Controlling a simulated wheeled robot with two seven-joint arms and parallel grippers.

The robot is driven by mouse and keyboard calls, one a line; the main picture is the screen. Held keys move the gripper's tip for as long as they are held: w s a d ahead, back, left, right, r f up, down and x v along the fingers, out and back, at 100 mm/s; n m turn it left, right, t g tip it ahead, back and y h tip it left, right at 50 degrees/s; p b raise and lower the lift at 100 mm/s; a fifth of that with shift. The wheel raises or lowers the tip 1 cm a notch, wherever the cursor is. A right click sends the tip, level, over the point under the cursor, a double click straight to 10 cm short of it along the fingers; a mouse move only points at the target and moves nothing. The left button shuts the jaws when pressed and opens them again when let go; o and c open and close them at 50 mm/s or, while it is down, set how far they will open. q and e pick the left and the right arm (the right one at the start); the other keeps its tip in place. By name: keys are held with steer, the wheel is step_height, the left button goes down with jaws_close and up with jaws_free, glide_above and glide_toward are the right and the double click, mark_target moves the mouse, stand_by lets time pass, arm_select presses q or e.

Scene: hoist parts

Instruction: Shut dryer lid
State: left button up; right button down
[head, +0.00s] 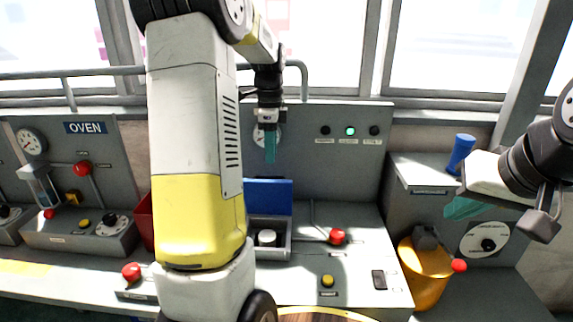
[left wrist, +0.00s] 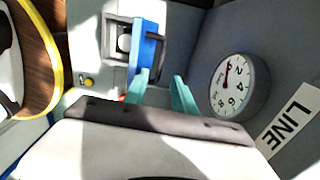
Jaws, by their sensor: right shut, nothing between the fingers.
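The dryer lid (head: 270,194) is a blue panel standing upright behind a grey-framed bay with a white round part (head: 267,237) inside. My left arm hides part of the bay's left side. The lid (left wrist: 148,45) and the white part (left wrist: 124,43) also show in the left wrist view. My left gripper (head: 270,150) hangs above the lid, pointing down. In the left wrist view its two teal fingers (left wrist: 160,90) are apart with nothing between them. My right gripper (head: 462,208) is shut and empty at the far right, away from the lid.
A red-knobbed lever (head: 337,236) stands right of the bay, with a yellow button (head: 327,281) in front. A gauge (left wrist: 238,87) is on the back panel. A yellow container (head: 425,277) and a blue cup (head: 460,153) are at the right.

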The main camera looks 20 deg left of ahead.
mark_target(269, 192)
arm_select(q)
step_height(269, 192, down, 6)
steer(key=shift+f, duration=0.15)
steer(key=shift+c, duration=0.2)
jaws_close()
stand_by(1.4)
